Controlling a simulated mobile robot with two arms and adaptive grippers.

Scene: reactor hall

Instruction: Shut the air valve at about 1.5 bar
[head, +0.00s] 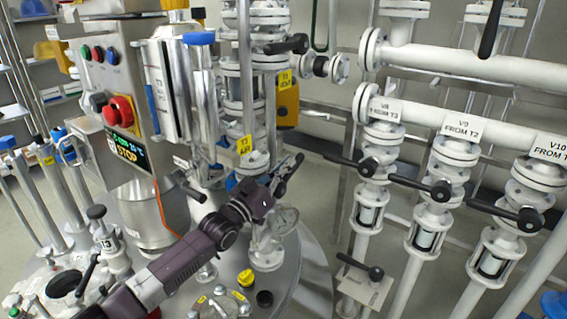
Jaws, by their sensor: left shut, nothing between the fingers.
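The yellow T3 AIR label (245,146) hangs on the pipework at the centre of the head view. The air valve's handle cannot be made out clearly behind or beside the gripper. My right gripper is not in view.
Valves V8 (385,108), V9 and V10 with black levers line the right. A control box with a red stop button (121,108) stands at the left, beside a steel vessel. A steel tank lid (312,285) lies below. Open floor shows between tank and right pipes.

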